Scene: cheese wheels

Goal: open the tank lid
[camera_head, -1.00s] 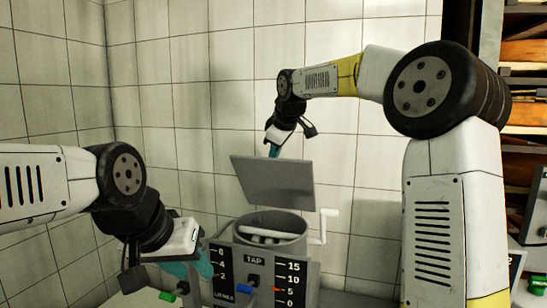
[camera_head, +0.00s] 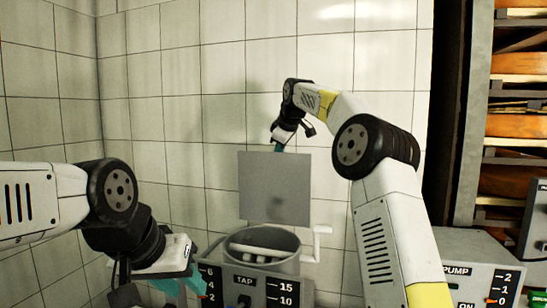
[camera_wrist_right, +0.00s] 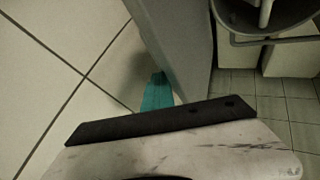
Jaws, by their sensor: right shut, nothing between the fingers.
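The tank (camera_head: 234,246) is a grey round vessel with its mouth uncovered and pale bars inside. Its flat grey lid (camera_head: 275,188) stands about upright above the rim; the lid also shows edge-on in the right wrist view (camera_wrist_right: 182,40). My right gripper (camera_head: 279,148) is shut and empty, with its teal fingertips at the lid's top edge, partly hidden behind it. In the right wrist view the teal fingers (camera_wrist_right: 157,93) are beside the lid; I cannot tell if they touch. My left gripper (camera_head: 188,286) is low, left of the tank; its finger opening is unclear.
A TAP panel (camera_head: 245,284) with scales is in front. A PUMP box (camera_head: 465,262) stands to the right, below shelves of cheese wheels (camera_head: 515,125). The tiled wall (camera_head: 180,90) is close behind the lid.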

